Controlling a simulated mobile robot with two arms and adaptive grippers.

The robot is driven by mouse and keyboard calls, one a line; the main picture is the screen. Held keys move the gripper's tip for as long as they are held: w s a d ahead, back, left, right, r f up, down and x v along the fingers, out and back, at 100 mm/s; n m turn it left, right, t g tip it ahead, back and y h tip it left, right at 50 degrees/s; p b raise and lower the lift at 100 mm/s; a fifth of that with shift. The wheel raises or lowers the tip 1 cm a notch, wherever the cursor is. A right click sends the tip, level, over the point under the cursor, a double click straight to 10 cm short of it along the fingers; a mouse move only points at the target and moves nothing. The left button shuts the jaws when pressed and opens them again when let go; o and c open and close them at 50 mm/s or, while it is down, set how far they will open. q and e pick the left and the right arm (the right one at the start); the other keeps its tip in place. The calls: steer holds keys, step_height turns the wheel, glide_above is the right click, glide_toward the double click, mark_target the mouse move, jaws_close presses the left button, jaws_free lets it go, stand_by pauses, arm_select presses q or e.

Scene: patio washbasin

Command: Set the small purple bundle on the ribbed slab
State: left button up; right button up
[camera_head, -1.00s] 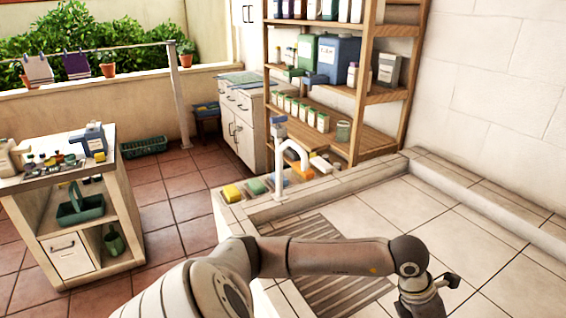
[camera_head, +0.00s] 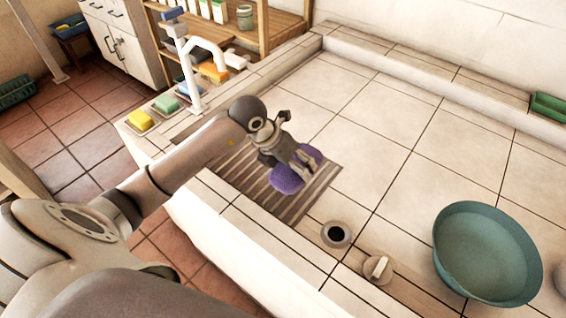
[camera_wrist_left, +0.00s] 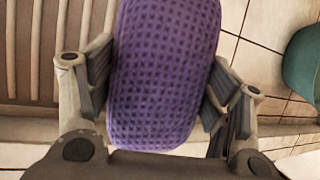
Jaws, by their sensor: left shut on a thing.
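The small purple bundle (camera_head: 287,180) has a waffle-like weave and shows at my left gripper (camera_head: 302,168) in the head view. In the left wrist view the bundle (camera_wrist_left: 165,70) fills the space between the two fingers of the left gripper (camera_wrist_left: 160,90), which is shut on it. The ribbed slab (camera_head: 235,180) lies beneath and around the bundle in the head view. Its ribs also show at the left of the wrist view (camera_wrist_left: 30,50). I cannot tell whether the bundle touches the slab. My right gripper is not in view.
A teal basin (camera_head: 485,250) stands at the right on the tiles. A round drain hole (camera_head: 337,234) and a small fitting (camera_head: 377,268) lie in front of the slab. A white tap (camera_head: 195,75) and sponges (camera_head: 140,120) are at the left. Tiles behind the slab are clear.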

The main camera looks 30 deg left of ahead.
arm_select(q)
steer(key=w+a+f, duration=0.2)
steer(key=f, duration=0.1)
steer(key=w+a+f, duration=0.1)
steer(key=f, duration=0.1)
steer(key=shift+w+a+p, duration=0.25)
steer(key=shift+w+p, duration=0.05)
steer(key=shift+w+a+f, duration=0.4)
steer(key=shift+w+f, duration=0.05)
steer(key=shift+f, duration=0.3)
step_height(320, 180, down, 2)
steer(key=shift+f+p, duration=0.15)
steer(key=shift+p, duration=0.35)
steer(key=shift+f, duration=0.3)
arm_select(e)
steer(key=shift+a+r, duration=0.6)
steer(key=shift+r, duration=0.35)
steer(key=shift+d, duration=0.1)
